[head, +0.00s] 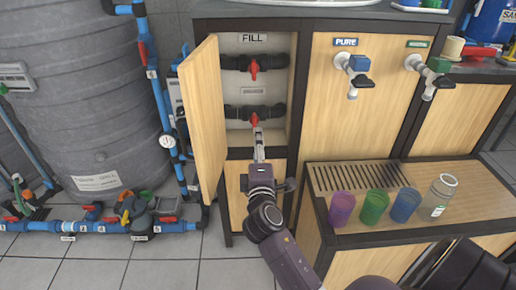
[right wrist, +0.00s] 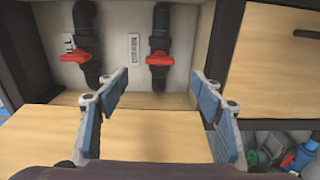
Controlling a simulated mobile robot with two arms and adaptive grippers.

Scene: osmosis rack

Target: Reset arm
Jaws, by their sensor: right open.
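My right gripper (head: 258,146) is open in front of the open cabinet (head: 238,92) in the head view, its tips close to the lower red valve handle (head: 254,120). In the right wrist view the open fingers (right wrist: 160,82) stand apart with nothing between them. The lower red handle (right wrist: 159,58) shows beyond them, roughly centred, and looks apart from both. The upper red handle (head: 253,68), under the FILL label, also shows in the right wrist view (right wrist: 73,61). My left gripper is not in view.
The open cabinet door (head: 203,115) stands close left of my right arm. Right are two taps (head: 352,72) (head: 428,74) and a ledge with purple (head: 341,209), green (head: 374,207) and blue cups (head: 405,205) and a glass bottle (head: 438,197). A grey tank (head: 85,105) and blue piping (head: 90,227) stand left.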

